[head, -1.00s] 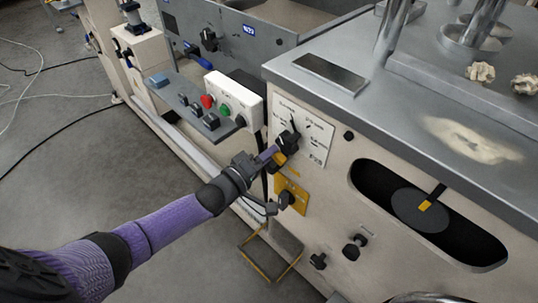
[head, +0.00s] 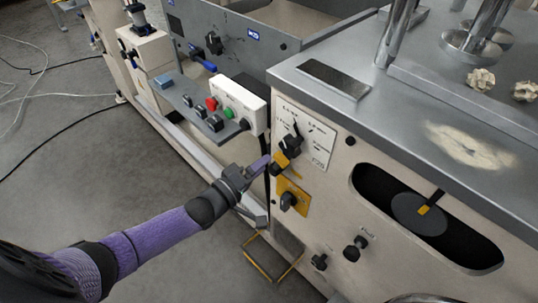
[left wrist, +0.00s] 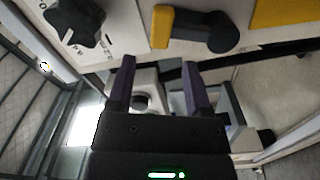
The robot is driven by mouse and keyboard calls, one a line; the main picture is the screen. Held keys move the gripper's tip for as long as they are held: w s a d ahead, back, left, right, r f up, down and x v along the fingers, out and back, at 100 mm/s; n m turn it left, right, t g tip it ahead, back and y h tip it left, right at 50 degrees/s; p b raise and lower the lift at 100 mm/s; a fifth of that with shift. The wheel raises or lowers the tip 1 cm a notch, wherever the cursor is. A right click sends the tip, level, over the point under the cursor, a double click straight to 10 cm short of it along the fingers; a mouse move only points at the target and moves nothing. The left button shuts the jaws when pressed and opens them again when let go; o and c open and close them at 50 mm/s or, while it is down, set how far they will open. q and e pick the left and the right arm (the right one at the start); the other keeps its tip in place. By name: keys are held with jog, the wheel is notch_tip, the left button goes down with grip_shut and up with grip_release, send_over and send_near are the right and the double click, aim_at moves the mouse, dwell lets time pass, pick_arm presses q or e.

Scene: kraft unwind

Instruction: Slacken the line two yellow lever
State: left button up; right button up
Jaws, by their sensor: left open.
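The yellow lever (head: 279,164), a yellow grip on a black hub, sits on the cream machine front below a black knob (head: 291,144) and its white label plate. In the left wrist view the yellow lever (left wrist: 162,27) lies just beyond my fingertips, its hub to the right. My left gripper (head: 266,188) is open and empty, its upper purple finger close to the lever's lower left. In the left wrist view both fingers of my left gripper (left wrist: 158,66) stand apart. I cannot tell whether a finger touches the lever. My right gripper is not in view.
Below the lever is a yellow plate (head: 301,196) with a black knob. A white button box (head: 237,101) juts out at upper left, with a grey control shelf beside it. A blue-handled lever (head: 203,61) is farther back. Open floor (head: 75,170) lies left.

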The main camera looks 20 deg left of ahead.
pick_arm(q)
jog(key=p+v, duration=0.1)
jog(key=v, duration=0.5)
jog(key=shift+s, duration=0.15)
